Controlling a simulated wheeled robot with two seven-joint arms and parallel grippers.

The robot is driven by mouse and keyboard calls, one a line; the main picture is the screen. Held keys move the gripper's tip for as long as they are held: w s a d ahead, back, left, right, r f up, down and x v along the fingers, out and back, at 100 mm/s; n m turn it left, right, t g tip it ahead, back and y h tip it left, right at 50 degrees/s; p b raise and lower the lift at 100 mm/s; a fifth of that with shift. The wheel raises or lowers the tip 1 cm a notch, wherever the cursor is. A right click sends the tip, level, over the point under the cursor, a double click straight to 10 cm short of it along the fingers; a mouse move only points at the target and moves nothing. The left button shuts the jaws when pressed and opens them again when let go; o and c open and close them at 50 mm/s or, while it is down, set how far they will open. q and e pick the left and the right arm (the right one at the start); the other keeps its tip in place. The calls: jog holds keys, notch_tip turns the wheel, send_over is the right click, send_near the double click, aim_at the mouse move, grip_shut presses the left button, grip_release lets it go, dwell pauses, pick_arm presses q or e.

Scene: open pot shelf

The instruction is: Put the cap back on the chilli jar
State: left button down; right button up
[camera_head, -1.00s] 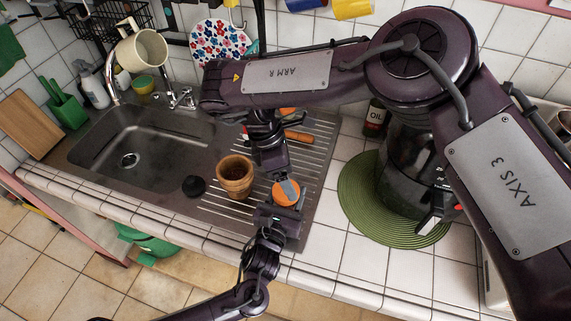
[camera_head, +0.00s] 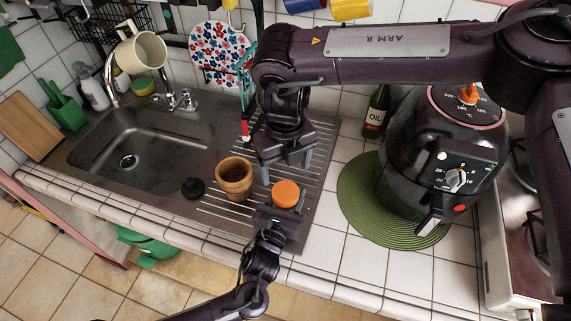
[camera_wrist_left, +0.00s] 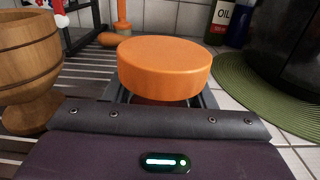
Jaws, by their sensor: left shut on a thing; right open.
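The orange cap (camera_head: 285,192), a thick flat disc, sits at my left gripper (camera_head: 284,208) above the ribbed drainer. It also shows in the left wrist view (camera_wrist_left: 164,67), level and right in front of the gripper. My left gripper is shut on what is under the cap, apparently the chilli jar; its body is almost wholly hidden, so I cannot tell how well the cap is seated. My right gripper (camera_head: 290,165) is open and empty, just behind and above the cap, apart from it.
A wooden mortar (camera_head: 234,181) stands on the drainer left of the cap, with a black round stopper (camera_head: 193,188) beside it. The sink (camera_head: 140,150) is further left. A black air fryer (camera_head: 435,155) stands on a green mat (camera_head: 358,210) at right, an oil bottle (camera_head: 376,112) behind.

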aim_at(285, 192)
dwell(0.3)
notch_tip(285, 192, down, 8)
jog(key=shift+f, duration=0.1)
dwell(0.5)
jog(key=c, duration=1)
jog(key=m, duration=0.3)
jog(key=shift+m, duration=0.4)
jog(key=m, duration=0.4)
jog(key=shift+m, duration=0.3)
jog(key=o, duration=1.2)
jog(key=shift+c, duration=0.2)
